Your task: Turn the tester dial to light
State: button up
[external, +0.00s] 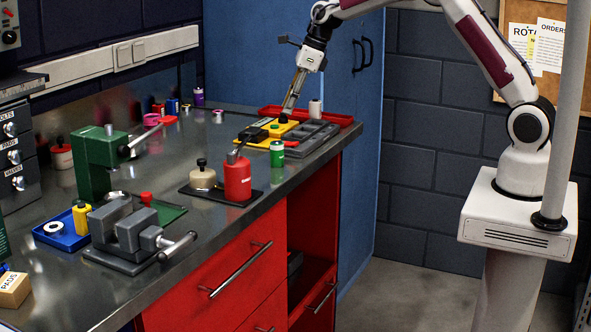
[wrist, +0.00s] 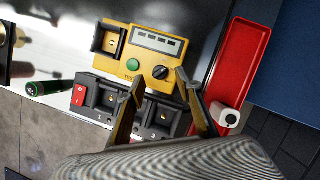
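The yellow tester (wrist: 148,48) lies on the bench in the wrist view, with a black dial (wrist: 160,72), a green button (wrist: 133,65), a small display and a black socket. The dial has a light mark on it; its setting labels are too small to read. The tester also shows in the external view (external: 262,131), partly behind my gripper. My gripper (wrist: 161,80) points down over the tester, its two fingers apart, with the dial between and just beyond the tips in the wrist view. Whether the fingers touch the dial I cannot tell. Nothing is held.
A grey charger (wrist: 99,93) with a red switch sits beside the tester. A red tray (wrist: 243,55) and a white cylinder (wrist: 224,115) are to the right. A green cylinder (external: 277,154) and a red can (external: 238,180) stand near the bench's front edge.

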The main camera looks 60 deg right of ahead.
jog(key=v, duration=0.9)
jog(key=shift+s, duration=0.1)
